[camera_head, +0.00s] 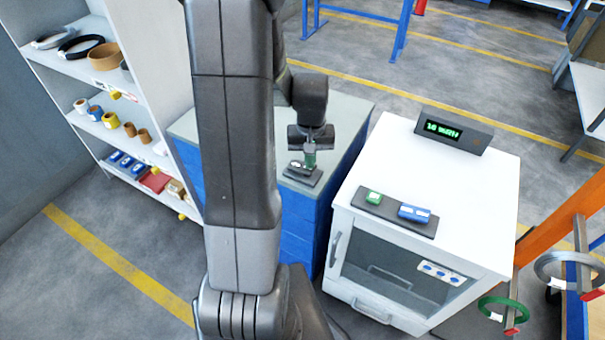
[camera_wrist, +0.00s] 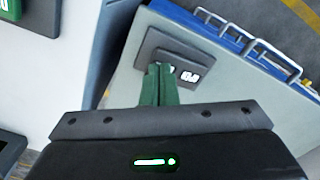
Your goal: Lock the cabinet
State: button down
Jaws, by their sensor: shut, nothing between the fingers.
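My gripper (camera_head: 310,159) is shut, its green fingers pointing down over a small dark panel (camera_head: 311,179) on the grey top of the blue drawer cabinet (camera_head: 299,226). In the wrist view, the green fingertips of my gripper (camera_wrist: 162,72) overlap the front part of the dark panel (camera_wrist: 158,36). The blue drawer fronts with metal handles (camera_wrist: 272,52) look closed.
A white cabinet (camera_head: 459,188) stands to the right, with a lit display (camera_head: 454,131) and a dark panel with a green button (camera_head: 373,198) and a blue button (camera_head: 414,213). Shelves (camera_head: 137,131) with rolls and boxes stand left. An orange rack (camera_head: 562,225) with rings stands far right.

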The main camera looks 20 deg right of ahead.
jog(key=shift+f+b, duration=0.35)
jog(key=shift+f, duration=0.1)
jog(key=shift+r+p, duration=2.7)
jog(key=shift+r, duration=0.9)
jog(key=shift+f, duration=0.15)
notch_tip(320, 180, down, 7)
jog(key=b, duration=0.5)
jog(key=shift+r, duration=0.25)
notch_tip(320, 180, up, 9)
jog(key=p, duration=0.6)
jog(key=shift+f+p, duration=0.2)
jog(key=shift+p, duration=0.1)
